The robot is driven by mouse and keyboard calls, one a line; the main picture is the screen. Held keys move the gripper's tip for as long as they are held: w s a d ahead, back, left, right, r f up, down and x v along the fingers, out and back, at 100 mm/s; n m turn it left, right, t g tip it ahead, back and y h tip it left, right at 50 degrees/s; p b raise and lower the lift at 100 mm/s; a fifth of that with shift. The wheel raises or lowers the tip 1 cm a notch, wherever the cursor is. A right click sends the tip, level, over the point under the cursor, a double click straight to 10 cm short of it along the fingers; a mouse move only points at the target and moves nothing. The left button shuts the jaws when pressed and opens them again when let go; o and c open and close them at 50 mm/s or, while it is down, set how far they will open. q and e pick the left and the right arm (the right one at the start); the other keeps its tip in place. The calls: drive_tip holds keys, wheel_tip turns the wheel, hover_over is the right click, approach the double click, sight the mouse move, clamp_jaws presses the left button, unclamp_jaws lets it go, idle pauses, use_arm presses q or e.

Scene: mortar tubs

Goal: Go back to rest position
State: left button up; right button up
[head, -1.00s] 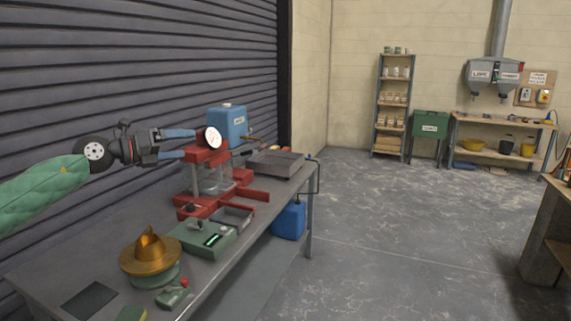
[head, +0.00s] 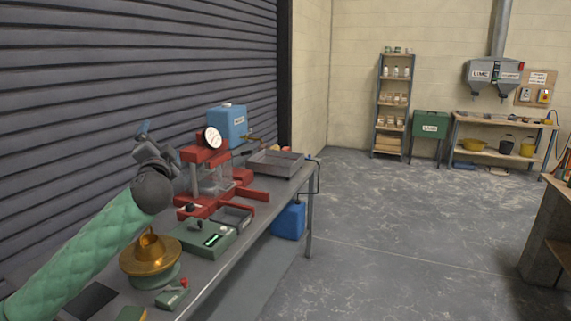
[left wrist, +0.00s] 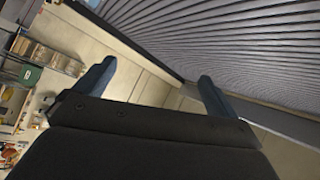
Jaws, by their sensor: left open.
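My left arm comes in from the left in the head view, its forearm in a green quilted sleeve. My left gripper (head: 157,142) is raised in front of the shutter, above the back of the bench and to the left of the red press. In the left wrist view the two blue fingers of the left gripper (left wrist: 155,85) stand wide apart with nothing between them. My right gripper is not in view.
The grey bench (head: 238,268) carries a red press with a dial (head: 212,138), a blue tank (head: 228,122), a grey tray (head: 275,163), a green scale (head: 203,238) and a brass bowl-like piece (head: 150,258). The floor (head: 410,240) to the right is clear.

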use_arm(q)
drive_tip(key=s+d+f+n+g+h, duration=0.1)
drive_tip(key=s+d+f+g, duration=0.3)
drive_tip(key=f, duration=1)
drive_tip(key=s+d+f+n+g+h, duration=0.25)
drive_tip(key=s+f, duration=0.35)
drive_tip(key=f, duration=0.8)
drive_tip(key=s+d+f+n+g+h, duration=0.1)
drive_tip(key=s+d+f+g, duration=0.3)
drive_tip(key=f, duration=1)
drive_tip(key=s+d+f+g, duration=0.2)
drive_tip(key=s+f, duration=0.7)
drive_tip(key=s, duration=0.3)
drive_tip(key=s+d+f+n+g+h, duration=0.1)
drive_tip(key=s+d+f+g, duration=0.1)
drive_tip(key=s+f, duration=0.7)
drive_tip(key=s+d+f+n+g+h, duration=0.1)
drive_tip(key=s+f+g, duration=0.3)
drive_tip(key=s+f, duration=0.5)
drive_tip(key=s+d, duration=0.1)
drive_tip(key=s, duration=0.5)
drive_tip(key=shift+s+f, duration=0.25)
drive_tip(key=shift+s, duration=0.15)
drive_tip(key=shift+g, duration=0.25)
